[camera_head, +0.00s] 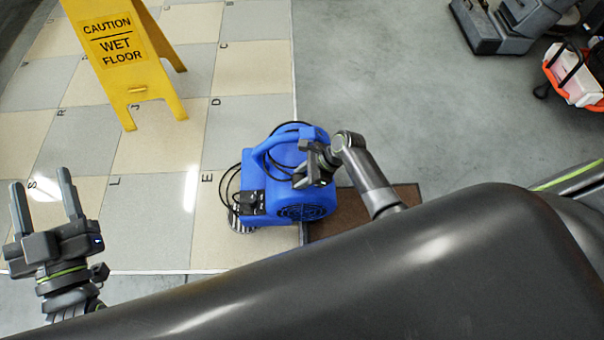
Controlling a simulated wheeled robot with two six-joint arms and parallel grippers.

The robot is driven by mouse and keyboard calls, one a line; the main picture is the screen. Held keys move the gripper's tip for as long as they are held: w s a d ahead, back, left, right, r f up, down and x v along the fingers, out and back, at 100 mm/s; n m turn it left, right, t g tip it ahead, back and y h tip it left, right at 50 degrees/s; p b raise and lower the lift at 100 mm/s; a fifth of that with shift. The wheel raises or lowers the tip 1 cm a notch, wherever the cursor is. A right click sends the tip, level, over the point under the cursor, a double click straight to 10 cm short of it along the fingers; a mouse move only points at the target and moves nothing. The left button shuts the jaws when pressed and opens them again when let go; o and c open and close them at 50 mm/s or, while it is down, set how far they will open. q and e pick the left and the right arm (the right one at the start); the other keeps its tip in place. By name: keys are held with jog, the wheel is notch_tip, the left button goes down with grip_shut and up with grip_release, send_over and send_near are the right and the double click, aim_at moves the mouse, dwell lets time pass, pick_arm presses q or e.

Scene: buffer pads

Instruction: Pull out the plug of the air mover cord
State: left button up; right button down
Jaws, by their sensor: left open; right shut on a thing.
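The blue air mover (260,207) stands on the floor in the middle of the view, with a handle on top and a round grille low on its front. Its black cord (229,190) loops over the top and down the left side. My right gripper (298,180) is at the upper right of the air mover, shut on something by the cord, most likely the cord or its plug. The fingers hide what they hold. I cannot make out the plug or a socket. My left gripper (47,205) is open and empty, well to the left of the air mover.
A yellow wet floor sign (127,75) stands at the upper left on the lettered tile floor (150,215). A brown mat (340,213) lies right of the air mover. Grey equipment (508,30) and an orange-rimmed bin (575,85) are at the upper right. Grey floor between is clear.

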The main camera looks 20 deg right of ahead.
jog(key=shift+f+p, duration=0.2)
jog(key=shift+p, duration=0.25)
dwell(0.7)
jog(key=shift+f, duration=0.1)
jog(key=shift+f, duration=0.25)
dwell(0.7)
jog(key=c, duration=0.9)
grip_release()
jog(key=shift+c, duration=0.2)
jog(key=p+v, duration=0.8)
jog(key=v, duration=0.9)
jog(key=shift+r, duration=0.15)
